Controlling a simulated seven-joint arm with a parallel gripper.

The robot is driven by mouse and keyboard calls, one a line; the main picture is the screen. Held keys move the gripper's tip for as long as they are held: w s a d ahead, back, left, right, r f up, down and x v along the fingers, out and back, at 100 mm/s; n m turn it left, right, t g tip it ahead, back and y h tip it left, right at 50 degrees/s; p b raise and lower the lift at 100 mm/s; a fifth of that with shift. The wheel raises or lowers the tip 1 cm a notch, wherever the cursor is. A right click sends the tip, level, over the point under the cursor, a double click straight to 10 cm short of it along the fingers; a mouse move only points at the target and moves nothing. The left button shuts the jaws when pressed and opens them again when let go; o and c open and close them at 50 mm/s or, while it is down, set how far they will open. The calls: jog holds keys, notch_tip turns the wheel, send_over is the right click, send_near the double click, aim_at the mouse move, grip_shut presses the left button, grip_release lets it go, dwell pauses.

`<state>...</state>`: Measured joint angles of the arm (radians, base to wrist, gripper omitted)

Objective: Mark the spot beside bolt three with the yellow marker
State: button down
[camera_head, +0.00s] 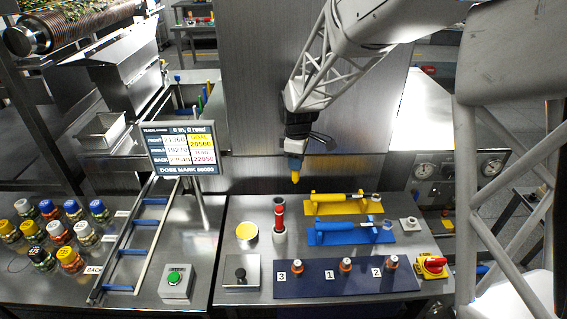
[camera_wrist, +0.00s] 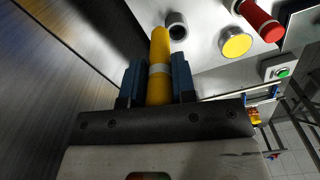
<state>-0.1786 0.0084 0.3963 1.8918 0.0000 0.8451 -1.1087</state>
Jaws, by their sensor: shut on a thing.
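In the wrist view the marker (camera_wrist: 159,55) stands between the two blue fingers (camera_wrist: 159,82). Bolt three (camera_head: 297,266) is at the left end of a dark blue plate (camera_head: 320,289), with the label 3 (camera_head: 282,275) to its left. My gripper is behind and well above it. The spot beside the bolt is too small to make out.
Bolt one (camera_head: 346,265) and bolt two (camera_head: 392,262) share the plate. Behind it are a blue tool (camera_head: 340,232), a yellow tool (camera_head: 340,204), an upright red cylinder (camera_head: 279,213) and a yellow-topped can (camera_head: 246,232). A screen (camera_head: 182,148) stands left.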

jog(key=d+r+m, duration=0.3)
jog(key=d+m, duration=0.4)
jog(key=d, duration=1.3)
jog(key=d+r+m, duration=0.2)
jog(key=d+m, duration=0.5)
jog(key=d, duration=1.4)
jog(key=d+r+m, duration=0.3)
jog(key=d+m, duration=0.4)
jog(key=d, duration=1.3)
jog(key=s+a+f+n, duration=0.1)
jog(key=s+a+n, duration=0.15)
jog(key=a, duration=1.65)
jog(key=s+a+f+n, duration=0.1)
jog(key=s+a+f, duration=0.15)
jog(key=a, duration=1.55)
jog(key=s+a+f+n, duration=0.2)
jog(key=s+a+f, duration=0.1)
jog(key=s+a, duration=0.9)
jog(key=s+a+f+n, duration=0.3)
jog(key=s+a+f, duration=0.1)
jog(key=s+a, duration=0.8)
jog(key=shift+s+f, duration=0.3)
jog(key=shift+s, duration=0.35)
jog(key=shift+d+n, duration=0.1)
jog(key=shift+n, duration=0.15)
jog(key=shift+f, duration=0.1)
